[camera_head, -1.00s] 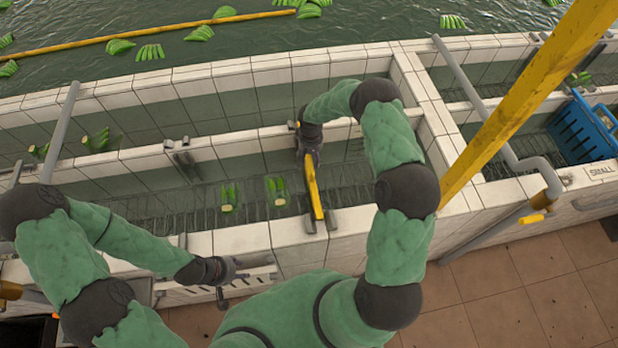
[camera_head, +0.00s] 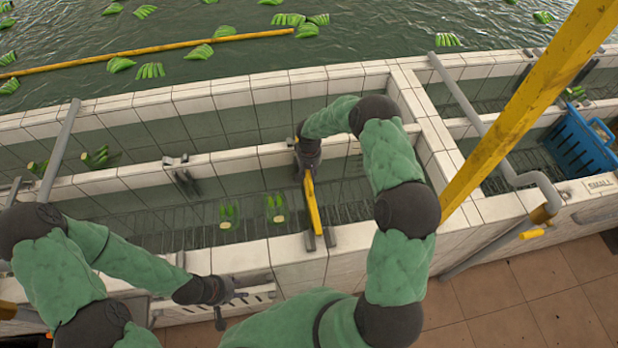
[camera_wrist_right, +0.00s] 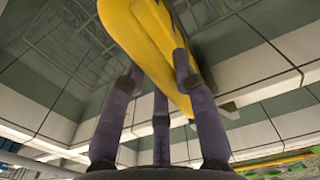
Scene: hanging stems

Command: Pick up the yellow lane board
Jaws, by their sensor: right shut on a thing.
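The yellow lane board (camera_head: 313,206) spans a water channel from the middle wall to the front wall. Its near end is at a pair of grey brackets (camera_head: 320,239) on the front wall. My right gripper (camera_head: 308,168) is shut on the board's far end, from above. In the right wrist view the fingers (camera_wrist_right: 160,85) close around the yellow board (camera_wrist_right: 150,40), which fills the upper middle. My left gripper (camera_head: 232,302) is open and empty, low beside the front wall, away from the board.
Green banana bunches (camera_head: 276,208) stand in the channel left of the board. A thick yellow post (camera_head: 520,100) rises right of my right arm. A blue crate (camera_head: 582,140) sits in the right channel. A grey pipe (camera_head: 480,110) crosses the walls.

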